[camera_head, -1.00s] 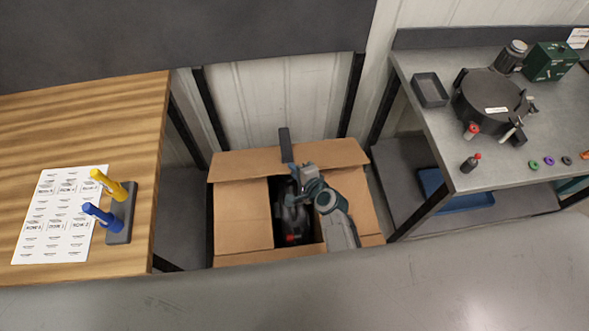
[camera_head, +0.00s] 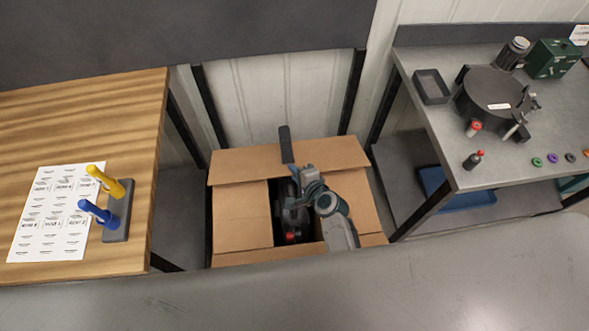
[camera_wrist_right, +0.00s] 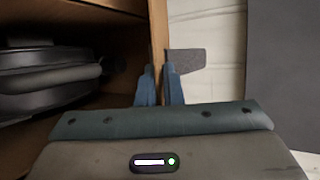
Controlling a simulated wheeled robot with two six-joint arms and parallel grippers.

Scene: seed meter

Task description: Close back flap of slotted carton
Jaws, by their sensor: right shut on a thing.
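The slotted carton (camera_head: 242,215) stands on the floor between two benches. Its back flap (camera_head: 237,163) spans the rear of its top. The left and right flaps lie inward, leaving a gap in the middle through which a black machine with a red knob (camera_head: 291,237) shows. My right gripper (camera_head: 289,168) is over the back flap. In the right wrist view, its blue fingers (camera_wrist_right: 159,72) are shut on the flap's thin brown edge (camera_wrist_right: 158,35). A dark grey tab (camera_head: 285,143) sticks out beyond the flap and shows beside the right finger (camera_wrist_right: 186,61). My left gripper is out of view.
A wooden bench (camera_head: 85,115) at left holds a white sheet and a stand with yellow and blue handles. A grey bench (camera_head: 440,130) at right holds a black round device (camera_head: 491,96) and small parts. Bench legs stand close on both sides of the carton.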

